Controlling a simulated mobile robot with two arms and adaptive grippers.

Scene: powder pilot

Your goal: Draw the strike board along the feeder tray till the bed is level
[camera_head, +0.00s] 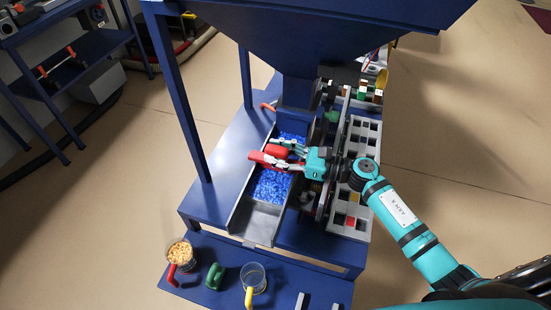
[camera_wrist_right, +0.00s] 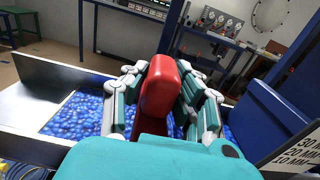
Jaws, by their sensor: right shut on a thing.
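The feeder tray (camera_head: 262,222) is a long metal trough under the hopper, holding blue pellets (camera_head: 271,186). The pellets lie on both sides of the red strike board (camera_head: 262,160), and the tray's near end is bare metal. My right gripper (camera_head: 283,150) reaches in from the right and is shut on the board's red handle (camera_head: 276,151). In the right wrist view, the handle (camera_wrist_right: 160,88) stands upright between the fingers, with pellets (camera_wrist_right: 80,115) around it. The board's lower edge is hidden. My left gripper is not in view.
The blue hopper (camera_head: 300,45) hangs over the tray's far end. A rack of grey compartments (camera_head: 340,205) stands on the right. On the lower shelf are a jug of orange pellets (camera_head: 181,253), a green handled thing (camera_head: 214,276) and an empty-looking jug with a yellow handle (camera_head: 253,278).

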